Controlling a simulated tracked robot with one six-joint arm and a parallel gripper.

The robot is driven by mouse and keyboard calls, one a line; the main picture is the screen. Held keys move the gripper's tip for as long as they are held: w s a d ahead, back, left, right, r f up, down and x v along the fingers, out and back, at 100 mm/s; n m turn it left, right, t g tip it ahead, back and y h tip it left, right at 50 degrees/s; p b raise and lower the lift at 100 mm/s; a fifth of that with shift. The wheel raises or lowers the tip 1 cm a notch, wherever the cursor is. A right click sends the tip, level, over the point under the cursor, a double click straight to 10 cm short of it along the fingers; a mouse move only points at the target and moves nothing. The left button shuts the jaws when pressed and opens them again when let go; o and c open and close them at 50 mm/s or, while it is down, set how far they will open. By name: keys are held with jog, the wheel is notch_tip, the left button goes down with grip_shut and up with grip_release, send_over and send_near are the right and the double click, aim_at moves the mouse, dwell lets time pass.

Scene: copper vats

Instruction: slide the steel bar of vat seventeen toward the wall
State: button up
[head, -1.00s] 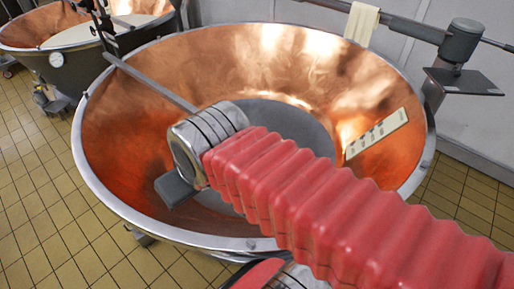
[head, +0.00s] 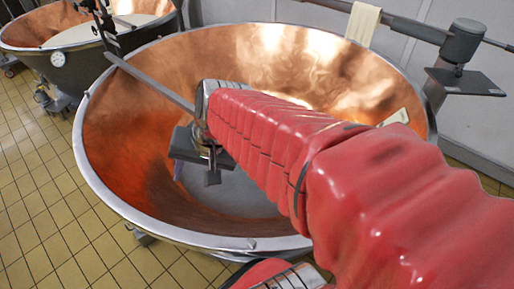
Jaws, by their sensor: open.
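The large copper vat (head: 112,150) with a steel rim fills the middle of the head view. No vat number is readable. A thin grey steel bar (head: 150,82) slants from the vat's far left rim inward over the bowl. Its inner end is hidden behind my arm. My gripper (head: 196,172) hangs over the bowl below and in front of the bar's visible inner end, pointing down. It looks empty, and its jaws are open. The red-sleeved arm hides much of the bowl's right side.
A dark upright bracket (head: 103,22) stands by the bar's outer end. A horizontal pipe with a pale cloth (head: 363,22) and a grey motor housing (head: 462,40) runs behind the vat along the wall. A second vat (head: 62,68) stands at far left. Tiled floor is free at left.

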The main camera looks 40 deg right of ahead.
jog(key=w+d+f+m+t, duration=0.25)
jog(key=d+f+m, duration=0.25)
jog(key=d+m, duration=0.6)
jog(key=w+d+f+m+t, duration=0.1)
jog(key=w+d+f+m, duration=0.2)
jog(key=d+f+m, duration=0.55)
jog(key=s+d+m, duration=0.1)
jog(key=d+m, duration=0.1)
jog(key=d, duration=0.2)
jog(key=s+d+f+m, duration=0.1)
jog(key=d+m, duration=0.1)
jog(key=d, duration=0.3)
jog(key=s+d+f+m+t+h, duration=0.1)
jog(key=s+d+m, duration=0.1)
jog(key=d, duration=0.3)
jog(key=shift+d+m, duration=0.15)
jog(key=shift+m, duration=0.3)
jog(key=x, duration=1.3)
jog(key=shift+w+f, duration=0.25)
jog(key=shift+w, duration=0.1)
jog(key=shift+c, duration=0.5)
